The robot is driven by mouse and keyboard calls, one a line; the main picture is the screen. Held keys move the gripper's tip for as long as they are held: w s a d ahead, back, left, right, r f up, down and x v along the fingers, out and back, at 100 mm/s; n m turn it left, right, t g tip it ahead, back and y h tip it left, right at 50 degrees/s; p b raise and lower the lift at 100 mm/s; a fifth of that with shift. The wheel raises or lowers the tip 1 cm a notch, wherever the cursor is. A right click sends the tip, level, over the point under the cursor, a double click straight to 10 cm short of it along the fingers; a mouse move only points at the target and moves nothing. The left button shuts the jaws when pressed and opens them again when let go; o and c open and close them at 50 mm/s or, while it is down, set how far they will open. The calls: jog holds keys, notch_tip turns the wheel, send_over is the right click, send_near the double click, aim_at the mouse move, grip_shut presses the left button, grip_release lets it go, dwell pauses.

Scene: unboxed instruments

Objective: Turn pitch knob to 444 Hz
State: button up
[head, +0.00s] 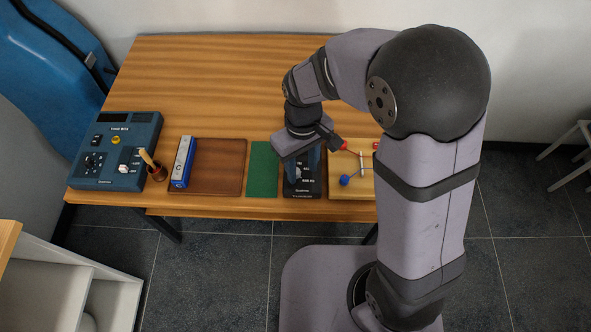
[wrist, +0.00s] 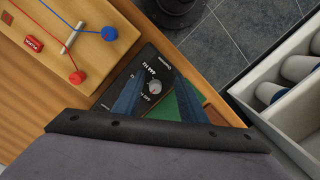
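A black panel (head: 302,188) with white lettering and a small pale knob lies below my gripper (head: 308,167), near the table's front edge. In the wrist view the panel (wrist: 148,70) shows its pale round knob (wrist: 154,87). The lettering is too small to read, so I cannot tell the knob's setting. In the wrist view my gripper (wrist: 160,82) has its two blue fingers apart, with the knob visible between them. No contact with the knob shows. My gripper hides part of the panel in both views.
A green mat (head: 262,168) and a brown board (head: 218,166) lie left of the panel. A wooden board (head: 350,190) with red and blue cords lies right. A blue instrument (head: 117,150) stands at far left. The back of the table is clear.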

jog(key=w+r+n, duration=0.1)
jog(key=w+a+r+n, duration=0.1)
jog(key=w+n, duration=0.1)
jog(key=shift+w+a+r+t+y, duration=0.25)
jog(key=shift+a+r+t+y, duration=0.05)
jog(key=shift+r, duration=0.1)
jog(key=shift+s+d+n, duration=0.1)
jog(key=shift+s+n, duration=0.15)
jog(key=shift+n, duration=1.05)
jog(key=shift+s+f+p, duration=0.15)
jog(key=shift+f+p, duration=0.5)
jog(key=shift+f, duration=3)
grip_shut()
